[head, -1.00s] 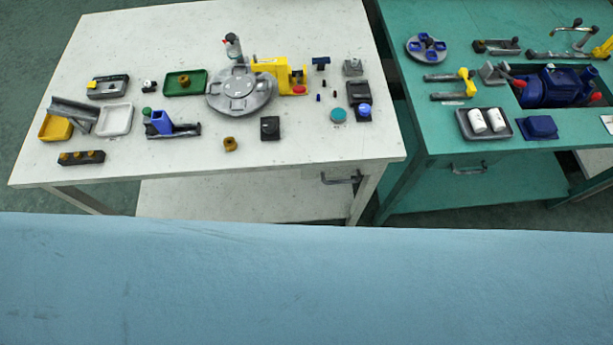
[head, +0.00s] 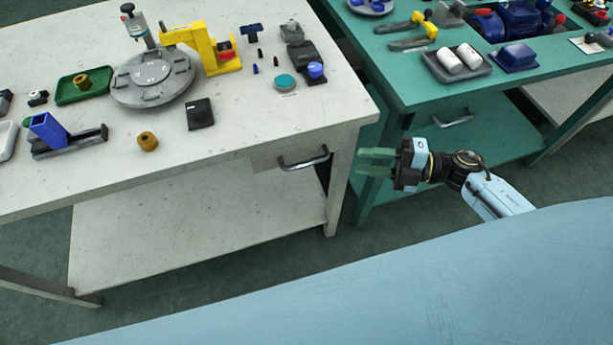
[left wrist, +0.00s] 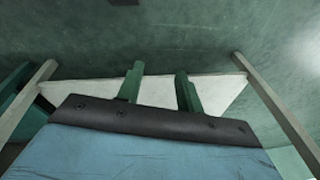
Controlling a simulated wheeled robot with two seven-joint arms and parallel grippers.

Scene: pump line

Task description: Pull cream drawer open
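The cream drawer (head: 267,161) sits under the right end of the cream table and looks shut. Its dark bar handle (head: 303,160) shows on the front. My right gripper (head: 361,162) has two green fingers, set apart with nothing between them. It points left, to the right of the handle and apart from it, in front of the green table. My left gripper (left wrist: 159,78) is outside the head view. In the left wrist view its two green fingers are apart and empty, with a pale surface and green floor beyond.
The cream table (head: 240,125) carries a round grey fixture (head: 152,78), a yellow stand (head: 207,48) and small parts. The green table (head: 420,95) stands to the right, with its own drawer handle (head: 453,120). Open floor (head: 250,265) lies in front of the cream table.

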